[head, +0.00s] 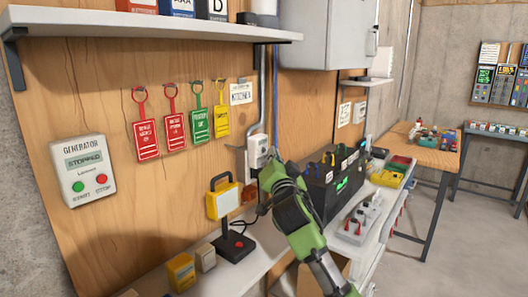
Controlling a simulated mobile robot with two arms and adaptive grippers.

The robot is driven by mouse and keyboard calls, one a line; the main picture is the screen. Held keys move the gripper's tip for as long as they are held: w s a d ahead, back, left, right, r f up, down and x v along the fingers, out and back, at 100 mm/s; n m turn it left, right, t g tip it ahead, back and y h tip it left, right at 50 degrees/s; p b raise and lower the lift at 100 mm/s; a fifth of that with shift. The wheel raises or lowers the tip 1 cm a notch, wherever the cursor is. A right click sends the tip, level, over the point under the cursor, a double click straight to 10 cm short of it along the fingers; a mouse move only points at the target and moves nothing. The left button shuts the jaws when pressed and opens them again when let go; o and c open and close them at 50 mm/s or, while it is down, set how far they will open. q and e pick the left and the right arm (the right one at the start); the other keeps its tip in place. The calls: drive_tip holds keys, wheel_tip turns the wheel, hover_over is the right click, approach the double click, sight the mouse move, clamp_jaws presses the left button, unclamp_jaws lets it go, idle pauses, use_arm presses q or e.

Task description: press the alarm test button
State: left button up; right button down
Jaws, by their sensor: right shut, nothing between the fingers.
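A small white box (257,149) is fixed to the wooden wall panel, a little right of the picture's middle. I cannot make out a button or readable label on it, so I cannot tell if it is the alarm. My green and dark right gripper (267,170) is shut and empty. Its tip is just below and right of the white box, and I cannot tell whether they touch. The gripper hides part of the wall and bench behind it. My left gripper is not in view.
A generator box (82,170) reading STOPPED has a green and a red button. Red, green and yellow tags (173,128) hang on the panel.

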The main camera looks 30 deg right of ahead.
drive_tip(key=shift+w, duration=0.1)
drive_tip(key=shift+w+a, duration=0.2)
drive_tip(key=shift+w, duration=0.1)
drive_tip(key=shift+w+a+b, duration=0.1)
drive_tip(key=shift+w+b, duration=0.2)
idle(0.7)
drive_tip(key=shift+s, duration=0.1)
drive_tip(key=shift+s+d, duration=0.25)
drive_tip(key=shift+s, duration=0.35)
drive_tip(key=shift+s+d+p, duration=0.2)
drive_tip(key=shift+s+d, duration=0.1)
drive_tip(key=shift+s, duration=0.45)
drive_tip(key=shift+s+d+p, duration=0.15)
drive_tip(key=shift+s+d, duration=0.2)
drive_tip(key=shift+s, duration=0.45)
drive_tip(key=shift+s+d+p, duration=0.2)
drive_tip(key=shift+s+d, duration=0.1)
drive_tip(key=shift+s, duration=0.45)
